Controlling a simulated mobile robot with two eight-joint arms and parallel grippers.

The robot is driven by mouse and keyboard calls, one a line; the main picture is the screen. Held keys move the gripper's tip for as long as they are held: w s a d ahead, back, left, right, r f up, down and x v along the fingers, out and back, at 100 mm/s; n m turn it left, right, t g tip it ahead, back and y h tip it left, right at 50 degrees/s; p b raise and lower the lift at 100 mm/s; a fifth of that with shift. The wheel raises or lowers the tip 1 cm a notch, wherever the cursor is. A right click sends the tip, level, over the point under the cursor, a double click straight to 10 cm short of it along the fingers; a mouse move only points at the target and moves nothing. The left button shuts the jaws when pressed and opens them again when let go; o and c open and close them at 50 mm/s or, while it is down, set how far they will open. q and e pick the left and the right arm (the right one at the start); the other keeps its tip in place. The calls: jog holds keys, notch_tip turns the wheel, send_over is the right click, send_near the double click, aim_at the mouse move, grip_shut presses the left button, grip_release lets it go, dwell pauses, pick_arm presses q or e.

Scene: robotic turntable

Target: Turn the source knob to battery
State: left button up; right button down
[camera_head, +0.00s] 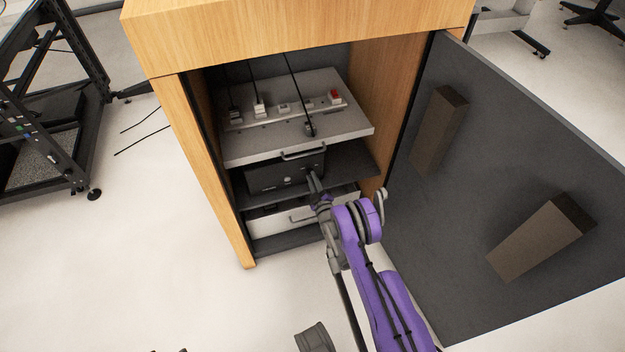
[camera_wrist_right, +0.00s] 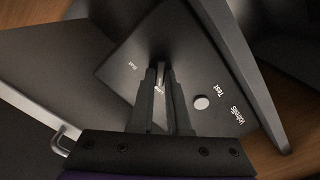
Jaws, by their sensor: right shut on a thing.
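A black box with a control panel (camera_head: 268,178) sits on the middle shelf of the open cabinet. Its panel fills the middle of the right wrist view (camera_wrist_right: 182,105), with white labels, one reading "Test", and a round light button (camera_wrist_right: 201,103). My right gripper (camera_head: 312,182) reaches into the cabinet at the right side of this panel. In the right wrist view its fingers are closed on a small metallic knob (camera_wrist_right: 161,78). The fingers hide much of the knob, and its setting cannot be read. My left gripper is not identifiable in these views.
A grey shelf (camera_head: 245,150) with switches and hanging cables is above the box. A drawer with a handle (camera_head: 310,212) is below. The dark cabinet door (camera_head: 480,130) stands open at right, with two brown blocks.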

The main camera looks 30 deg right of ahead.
jog(key=m, duration=0.5)
jog(key=m+b, duration=0.1)
jog(key=m, duration=0.5)
jog(key=m+b, duration=0.1)
jog(key=m, duration=0.5)
jog(key=shift+d, duration=0.3)
jog(key=shift+m, duration=0.5)
jog(key=c, duration=0.9)
grip_release()
jog(key=shift+s, duration=0.1)
